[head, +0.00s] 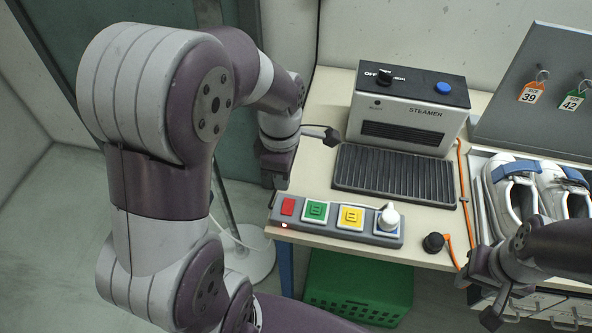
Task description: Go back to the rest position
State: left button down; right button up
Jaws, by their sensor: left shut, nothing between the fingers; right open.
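My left gripper (275,181) hangs down at the left edge of the table, behind the left end of the power strip. It is shut with nothing in it. My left arm fills the left of the view. My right gripper (479,300) is at the lower right, in front of the table edge and below the shoes. It is open and appears empty; part of its arm is cut off by the right edge of the picture.
The steamer (408,118) stands at the back with a ribbed black plate in front. A power strip (334,221) with a white plug (388,216) lies along the front edge. White shoes (518,197) sit at right, near a grey tag board (545,95). A green crate (357,287) is below.

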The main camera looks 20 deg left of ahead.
pick_arm(q)
jog(key=s+d+f+m+t, duration=0.1)
jog(key=s+d+m, duration=0.1)
jog(key=m, duration=0.8)
jog(key=s+d+f+m, duration=0.1)
jog(key=s+m, duration=0.1)
jog(key=m, duration=0.8)
jog(key=shift+s+d+f+m+t, duration=0.25)
jog(key=shift+d+f+m+t, duration=0.15)
